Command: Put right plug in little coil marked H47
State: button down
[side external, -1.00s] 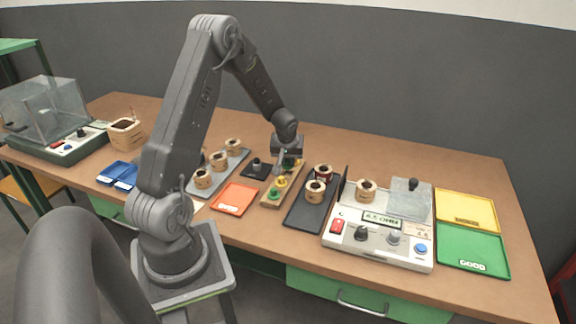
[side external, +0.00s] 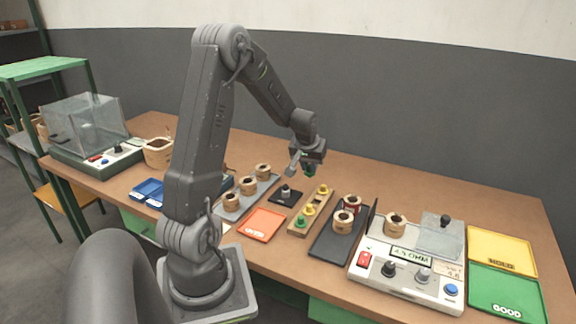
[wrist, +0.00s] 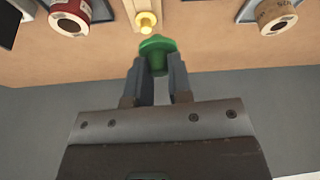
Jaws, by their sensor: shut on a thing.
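My gripper (side external: 306,168) is shut on a green plug (wrist: 157,48), which shows between the fingers in the wrist view and below them in the side view (side external: 309,176). It is held in the air above the bench. The wooden plug holder (side external: 296,228) below it carries yellow plugs (side external: 309,209) and another green plug (side external: 301,221). Several small tan coils stand about: some on a grey tray (side external: 233,215), one (side external: 343,222) beside a red coil (side external: 352,203) on a dark tray, and one (side external: 395,224) on the tester. I cannot read H47 on any coil.
The tester (side external: 410,275) with a clear cover stands right of the dark tray (side external: 325,248). Yellow (side external: 502,246) and green (side external: 510,285) trays lie at the far right. A red-orange tray (side external: 262,224) lies left of the plug holder.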

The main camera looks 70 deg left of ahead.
jog(key=w+d+m+t+h, duration=0.1)
jog(key=w+d+m, duration=0.3)
jog(key=w+d, duration=1.6)
jog(key=shift+s+d+f, duration=0.25)
jog(key=shift+s+f, duration=0.15)
jog(key=shift+f, duration=0.2)
jog(key=shift+s+d+f, duration=0.25)
jog(key=shift+s+f, duration=0.2)
jog(key=shift+f, duration=0.15)
jog(key=shift+s+d+f, duration=0.25)
jog(key=shift+s+f, duration=0.15)
jog(key=shift+f, duration=0.2)
jog(key=shift+f, duration=0.15)
jog(key=shift+f, duration=0.7)
jog(key=c, duration=0.6)
grip_release()
jog(key=shift+o, duration=0.2)
notch_tip(320, 180, up, 6)
jog(key=shift+r, duration=0.2)
